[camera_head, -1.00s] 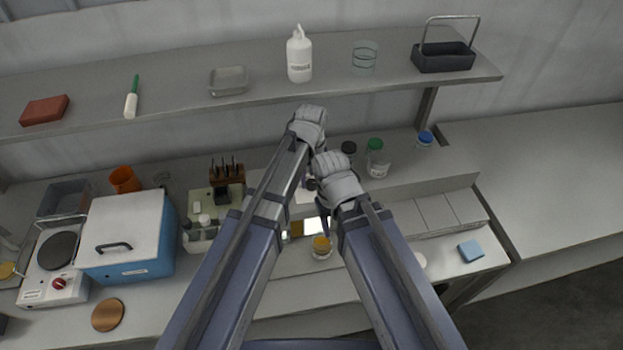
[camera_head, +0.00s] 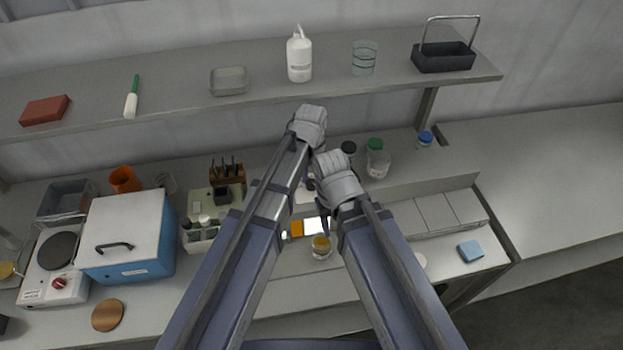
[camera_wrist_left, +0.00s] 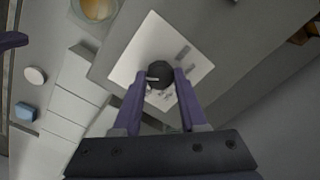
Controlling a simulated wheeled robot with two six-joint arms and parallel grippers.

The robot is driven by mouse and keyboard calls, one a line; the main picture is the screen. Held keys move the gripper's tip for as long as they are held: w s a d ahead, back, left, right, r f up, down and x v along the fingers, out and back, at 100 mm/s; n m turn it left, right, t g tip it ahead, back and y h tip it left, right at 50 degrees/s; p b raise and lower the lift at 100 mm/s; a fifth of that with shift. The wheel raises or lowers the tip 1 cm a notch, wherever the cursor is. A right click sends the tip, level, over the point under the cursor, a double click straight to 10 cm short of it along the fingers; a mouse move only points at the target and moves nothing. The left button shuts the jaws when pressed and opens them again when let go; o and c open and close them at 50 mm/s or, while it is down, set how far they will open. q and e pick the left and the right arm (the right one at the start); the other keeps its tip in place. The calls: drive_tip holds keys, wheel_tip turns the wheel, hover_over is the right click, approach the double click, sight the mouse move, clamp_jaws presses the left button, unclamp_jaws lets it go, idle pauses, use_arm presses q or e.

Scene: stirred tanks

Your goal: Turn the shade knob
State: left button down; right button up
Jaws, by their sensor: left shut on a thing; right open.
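The shade knob (camera_wrist_left: 160,73) is a dark round knob with a pale pointer line, on a white panel (camera_wrist_left: 190,35) with grey marks, in the left wrist view. My left gripper (camera_wrist_left: 159,79) is shut on it, with a purple finger on each side. In the head view the white panel (camera_head: 303,196) is mostly covered by my arms, and the left gripper's fingers are largely hidden. My right gripper (camera_head: 322,222) is open, near a lit window (camera_head: 314,226) with an orange and a white patch; its fingers are partly hidden.
A jar with yellow contents (camera_head: 321,249) stands just in front of the lit window. A black-lidded jar (camera_head: 348,148) and a green-capped jar (camera_head: 377,163) stand behind and right of my arms. A blue-and-white box (camera_head: 125,240) is at left. The shelf (camera_head: 180,85) runs above.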

sight(311, 183)
use_arm(q)
drive_tip(key=m, duration=0.6)
drive_tip(key=shift+m, duration=0.4)
idle(0.4)
drive_tip(key=shift+c, duration=2.2)
unclamp_jaws()
wheel_tip(311, 183, up, 8)
drive_tip(key=p, duration=0.8)
drive_tip(key=shift+s+f, duration=0.1)
drive_tip(key=shift+f, duration=0.05)
